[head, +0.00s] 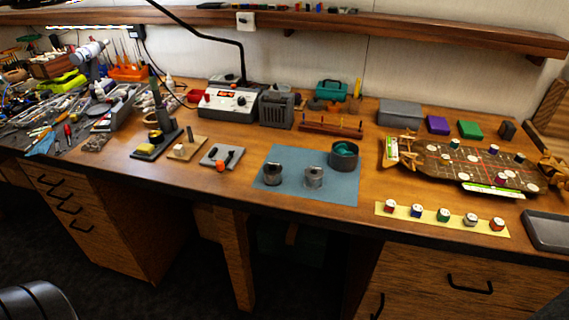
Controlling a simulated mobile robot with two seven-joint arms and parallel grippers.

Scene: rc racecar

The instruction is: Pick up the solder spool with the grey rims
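Two small spools stand on a blue mat (335,193) near the front of the bench. The right one (313,177) looks lighter, with grey rims and a silvery winding. The left one (272,174) looks darker, with darker rims. They stand apart with a small gap. A dark round tin (344,156) with teal contents sits behind them at the mat's back right. Neither of my grippers shows in the head view.
A yellow strip (400,218) with several small coloured pots lies to the right of the mat. A grey pad (222,157) with an orange piece lies to its left. A wooden rack (330,125) stands behind. The mat's front is clear up to the bench edge.

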